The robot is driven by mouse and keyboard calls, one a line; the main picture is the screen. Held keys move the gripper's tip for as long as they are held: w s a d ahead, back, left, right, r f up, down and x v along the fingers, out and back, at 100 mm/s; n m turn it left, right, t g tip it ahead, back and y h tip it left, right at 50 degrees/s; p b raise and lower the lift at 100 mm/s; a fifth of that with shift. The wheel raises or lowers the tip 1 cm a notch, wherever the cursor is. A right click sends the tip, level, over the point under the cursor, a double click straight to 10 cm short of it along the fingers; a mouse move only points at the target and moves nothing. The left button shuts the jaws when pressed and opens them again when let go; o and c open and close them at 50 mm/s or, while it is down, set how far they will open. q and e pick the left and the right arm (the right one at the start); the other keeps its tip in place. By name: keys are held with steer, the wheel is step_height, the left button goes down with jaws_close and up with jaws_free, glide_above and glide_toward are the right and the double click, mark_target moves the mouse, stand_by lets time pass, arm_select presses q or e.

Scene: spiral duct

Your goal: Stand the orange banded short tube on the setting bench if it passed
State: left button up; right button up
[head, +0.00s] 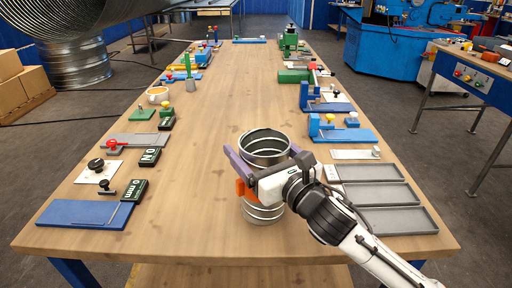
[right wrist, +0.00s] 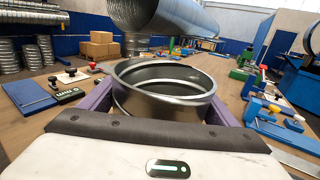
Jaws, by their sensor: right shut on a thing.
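My right gripper (head: 258,170) is shut on a short silver metal tube (head: 263,213), its purple fingers on either side of the wall. The tube is upright with its open end up, over the near middle of the wooden bench (head: 215,120). An orange patch (head: 242,189) shows at its left side, beside the gripper; I cannot tell if it is a band around the tube. In the right wrist view the tube's open rim (right wrist: 165,78) sits between the purple fingers. I cannot tell whether its bottom touches the wood. My left gripper is not in view.
Blue plates (head: 85,214), black displays (head: 134,190) and small knobbed fixtures line the bench's left edge. A grey tray with three compartments (head: 369,172) and blue fixtures (head: 345,135) line the right edge. The middle strip beyond the tube is clear.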

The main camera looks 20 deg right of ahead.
steer(key=shift+f, duration=0.1)
steer(key=o, duration=1.7)
steer(key=shift+s+d, duration=0.1)
steer(key=shift+s, duration=0.2)
steer(key=b+v, duration=0.1)
steer(key=v, duration=1)
steer(key=shift+s, duration=0.2)
